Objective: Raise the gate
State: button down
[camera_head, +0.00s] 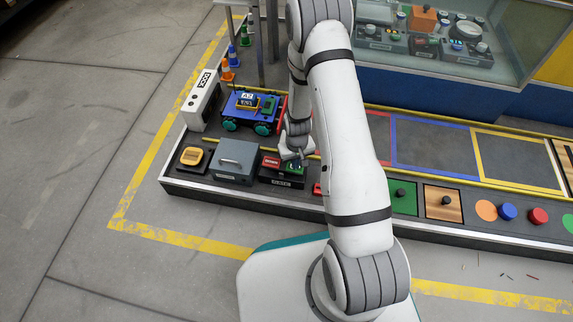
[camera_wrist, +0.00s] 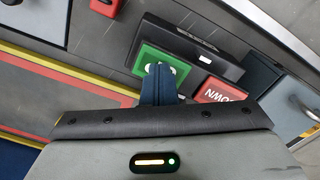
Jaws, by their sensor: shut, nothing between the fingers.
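A dark control box (camera_head: 281,183) on the bench's front edge carries a red button (camera_head: 270,162) and a green button (camera_head: 296,168). In the wrist view the red button (camera_wrist: 222,91) reads DOWN upside down, and the green button (camera_wrist: 145,56) lies beside it. My gripper (camera_wrist: 158,70) is shut, its fingertips over the green button and hiding part of it. Whether they touch it is unclear. In the head view my gripper (camera_head: 297,158) is just above the box. A red upright piece (camera_head: 283,108), perhaps part of the gate, shows beside the blue vehicle, partly hidden by my arm.
A blue wheeled vehicle (camera_head: 249,110) marked A2 stands behind the box. A grey handled box (camera_head: 236,161) and a yellow-button box (camera_head: 191,158) are to the left. A white block (camera_head: 202,100) stands behind them. A glass-fronted cabinet (camera_head: 455,45) is at the back right.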

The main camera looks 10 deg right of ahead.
jog(key=shift+r+p, duration=2.45)
jog(key=shift+r, duration=1)
jog(key=s+r+t+p, duration=0.1)
jog(key=s+r+p, duration=0.2)
jog(key=r+p, duration=2.65)
jog(key=s+r+p, duration=0.1)
jog(key=s+r, duration=0.4)
jog(key=r, duration=0.9)
jog(key=s+r+m+t+p, duration=0.1)
jog(key=s+r, duration=0.5)
jog(key=r, duration=0.9)
jog(key=s+r+p, duration=0.3)
jog(key=s+r, duration=0.2)
jog(key=r, duration=0.9)
jog(key=shift+s+d+r+t, duration=0.25)
jog(key=shift+s+r+t, duration=0.05)
jog(key=shift+r, duration=0.05)
